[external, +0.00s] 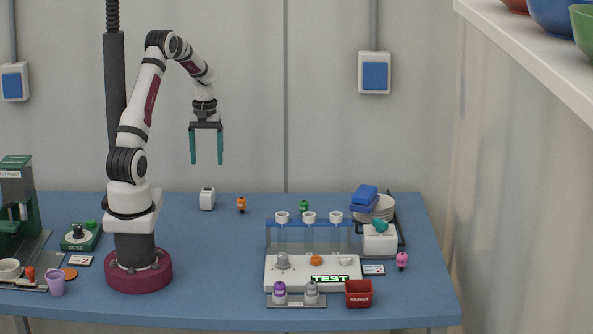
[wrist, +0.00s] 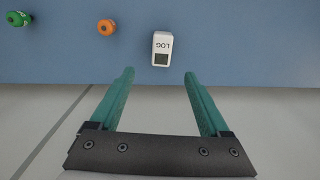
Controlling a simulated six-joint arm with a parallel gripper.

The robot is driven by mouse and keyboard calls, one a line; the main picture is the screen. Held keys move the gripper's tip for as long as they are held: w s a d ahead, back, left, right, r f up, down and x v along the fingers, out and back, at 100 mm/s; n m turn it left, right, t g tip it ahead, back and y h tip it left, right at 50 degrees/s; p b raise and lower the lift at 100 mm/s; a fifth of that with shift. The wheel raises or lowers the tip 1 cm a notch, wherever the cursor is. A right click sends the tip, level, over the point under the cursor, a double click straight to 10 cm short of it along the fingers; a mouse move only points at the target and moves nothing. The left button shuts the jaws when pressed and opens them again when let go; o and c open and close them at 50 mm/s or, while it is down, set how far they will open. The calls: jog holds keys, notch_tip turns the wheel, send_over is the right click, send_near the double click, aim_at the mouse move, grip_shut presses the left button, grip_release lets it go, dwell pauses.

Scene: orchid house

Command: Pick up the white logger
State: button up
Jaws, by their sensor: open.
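The white logger (external: 207,199) is a small white box standing on the blue table near its back edge. My gripper (external: 206,161) has two teal fingers pointing down, spread apart and empty. In the external view it hangs well above the table, over the logger's side of the back edge. The gripper (wrist: 158,72) also shows open in the wrist view, not touching the logger.
An orange figure (external: 241,204) stands just right of the logger, and a green figure (external: 304,206) farther right. A test station (external: 312,272) with a clear panel fills the right middle. A green dose box (external: 80,237) is at left. The table (external: 215,250) is clear in front of the logger.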

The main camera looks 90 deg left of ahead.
aim_at(207, 191)
jog(key=f, duration=1.1)
jog(key=shift+s+d+f, duration=0.2)
jog(key=shift+d+f, duration=0.05)
jog(key=shift+d, duration=0.05)
grip_shut()
